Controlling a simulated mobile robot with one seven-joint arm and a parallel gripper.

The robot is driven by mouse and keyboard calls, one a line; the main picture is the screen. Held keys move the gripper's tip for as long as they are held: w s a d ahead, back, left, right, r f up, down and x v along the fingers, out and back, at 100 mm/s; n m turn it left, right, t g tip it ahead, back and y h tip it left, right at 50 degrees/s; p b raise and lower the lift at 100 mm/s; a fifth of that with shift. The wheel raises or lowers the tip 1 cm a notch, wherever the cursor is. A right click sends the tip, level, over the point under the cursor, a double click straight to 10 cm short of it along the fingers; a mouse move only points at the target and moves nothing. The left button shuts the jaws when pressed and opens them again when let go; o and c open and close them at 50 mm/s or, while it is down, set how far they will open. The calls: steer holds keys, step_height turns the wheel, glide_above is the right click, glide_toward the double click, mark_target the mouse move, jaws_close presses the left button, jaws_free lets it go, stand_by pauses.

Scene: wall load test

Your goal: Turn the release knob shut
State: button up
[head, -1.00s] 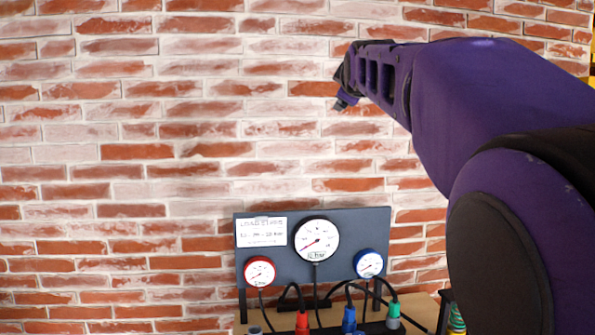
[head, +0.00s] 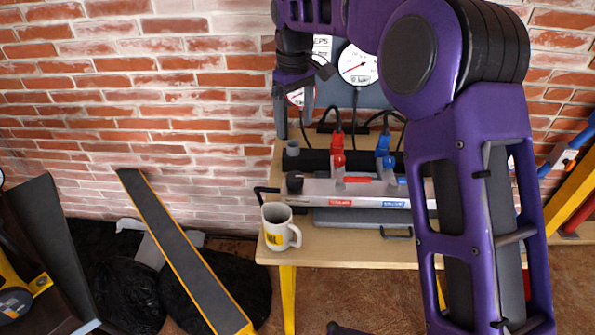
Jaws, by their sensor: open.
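A black knob (head: 294,183) stands on the left end of a grey pump block (head: 320,190) on the wooden table; it looks like the release knob. I cannot tell its turn position. My gripper (head: 295,122) points down above and a little behind the knob in the picture, with its two fingers apart and nothing between them. It is clear of the knob. The block carries a red-labelled and a blue-labelled section, with red (head: 338,152) and blue (head: 384,152) hose couplings. My arm hides the block's right part.
A white mug (head: 279,228) stands at the table's front left, close before the knob. A gauge panel (head: 335,92) with dials stands behind, partly hidden by my arm. Black hoses loop down to the couplings. A dark plank with yellow edges (head: 185,250) leans left of the table (head: 350,252).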

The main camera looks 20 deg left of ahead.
mark_target(295, 176)
step_height(295, 176, down, 16)
steer(key=shift+f+b, duration=0.1)
steer(key=shift+b, duration=0.95)
steer(key=c, duration=1.4)
steer(key=shift+o, duration=0.2)
